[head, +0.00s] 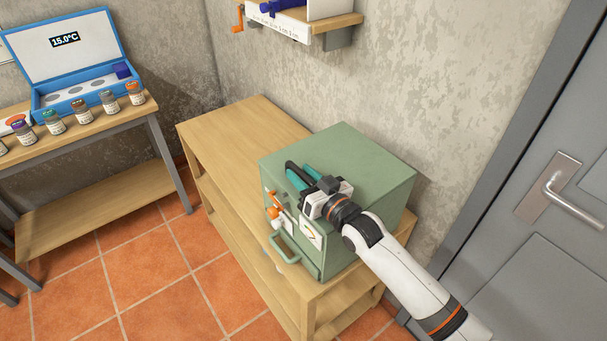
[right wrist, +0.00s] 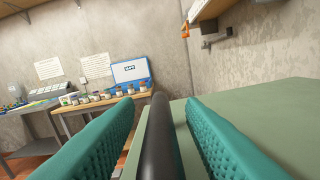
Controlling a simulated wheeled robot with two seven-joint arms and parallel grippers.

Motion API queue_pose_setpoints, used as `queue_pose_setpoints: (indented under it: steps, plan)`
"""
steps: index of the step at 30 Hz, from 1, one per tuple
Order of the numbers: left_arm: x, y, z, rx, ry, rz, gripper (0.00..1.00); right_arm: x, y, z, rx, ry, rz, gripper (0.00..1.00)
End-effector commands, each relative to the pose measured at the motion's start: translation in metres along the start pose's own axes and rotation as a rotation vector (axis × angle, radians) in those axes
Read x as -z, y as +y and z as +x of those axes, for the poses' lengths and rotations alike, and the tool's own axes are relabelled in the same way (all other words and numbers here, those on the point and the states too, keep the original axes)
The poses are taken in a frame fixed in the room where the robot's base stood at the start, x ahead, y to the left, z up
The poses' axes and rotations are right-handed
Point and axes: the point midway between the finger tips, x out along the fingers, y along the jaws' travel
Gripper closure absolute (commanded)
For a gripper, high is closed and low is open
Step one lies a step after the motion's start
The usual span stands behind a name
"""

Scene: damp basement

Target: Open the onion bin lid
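A green box (head: 345,160), with no readable onion label, stands on a wooden shelf table. Its front carries a green loop handle (head: 298,258), a small dial (head: 311,232) and orange-and-white parts (head: 275,211). My right gripper (head: 304,173) is at the top front edge of the box. In the right wrist view, its teal fingers stand apart on either side of a dark bar (right wrist: 160,135), with gaps showing on both sides. The box's green top (right wrist: 280,115) lies to the right there. I see no raised lid. My left gripper is out of view.
The wooden table (head: 235,125) has bare top left of the box. A second table (head: 90,130) at the left holds a blue case (head: 75,98) and several jars. A wall shelf (head: 335,25) hangs above. A grey door (head: 520,230) stands at the right.

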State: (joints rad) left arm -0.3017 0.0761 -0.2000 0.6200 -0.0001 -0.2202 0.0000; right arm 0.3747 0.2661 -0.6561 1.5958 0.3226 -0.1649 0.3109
Motion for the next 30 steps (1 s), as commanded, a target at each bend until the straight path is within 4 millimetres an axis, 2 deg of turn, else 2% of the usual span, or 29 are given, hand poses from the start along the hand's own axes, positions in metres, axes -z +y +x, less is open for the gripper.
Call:
queue_pose_setpoints:
  steps: [6, 13, 23, 30]
  plan:
    - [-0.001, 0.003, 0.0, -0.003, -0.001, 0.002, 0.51, 0.0, 0.0, 0.0, 0.0, 0.0, 0.0, 0.64]
    - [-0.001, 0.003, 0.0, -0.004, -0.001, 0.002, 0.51, 0.0, 0.0, 0.0, 0.0, 0.0, 0.0, 1.0]
    - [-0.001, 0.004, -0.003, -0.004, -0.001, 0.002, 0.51, -0.004, 0.001, 0.0, 0.0, 0.0, 0.012, 1.0]
    - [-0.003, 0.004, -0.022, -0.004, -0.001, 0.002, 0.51, -0.032, 0.0, 0.0, 0.0, -0.002, 0.097, 1.0]
